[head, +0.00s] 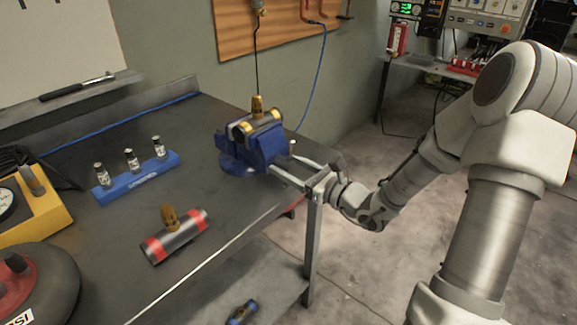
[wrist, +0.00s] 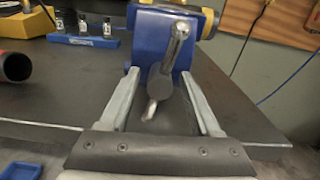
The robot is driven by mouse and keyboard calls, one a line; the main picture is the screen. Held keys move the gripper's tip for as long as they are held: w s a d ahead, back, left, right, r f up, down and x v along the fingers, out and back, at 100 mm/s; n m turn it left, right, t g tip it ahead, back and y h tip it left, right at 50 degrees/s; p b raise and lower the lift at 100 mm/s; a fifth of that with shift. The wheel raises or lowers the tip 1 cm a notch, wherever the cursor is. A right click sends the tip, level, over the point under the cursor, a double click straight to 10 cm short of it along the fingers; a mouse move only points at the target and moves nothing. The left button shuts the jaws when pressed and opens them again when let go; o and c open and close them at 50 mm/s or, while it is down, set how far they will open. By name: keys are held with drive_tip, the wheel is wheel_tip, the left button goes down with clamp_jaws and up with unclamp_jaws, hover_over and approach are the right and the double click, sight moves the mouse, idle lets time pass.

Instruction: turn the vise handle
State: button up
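The blue vise (head: 250,150) is mounted at the right corner of the dark workbench and clamps a cylinder with brass-coloured ends. Its silver handle (wrist: 174,55) shows in the wrist view as a tilted bar, upper end leaning right, crossing the screw in front of the vise (wrist: 152,28). My gripper (wrist: 160,75) is open, with one finger on each side of the handle's middle. Gaps show between the fingers and the handle. In the head view my gripper (head: 287,168) reaches the vise from the right, and the handle is mostly hidden there.
The workbench (head: 225,205) has open room left of the vise. A blue holder (head: 140,178) with small bottles and a red-banded cylinder (head: 175,238) sit on it. The wall with a wooden board (head: 280,30) stands behind. The bench's front edge lies beneath my gripper.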

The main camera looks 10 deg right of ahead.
clamp_jaws()
drive_tip(key=shift+r+p, duration=0.15)
drive_tip(key=shift+p, duration=0.25)
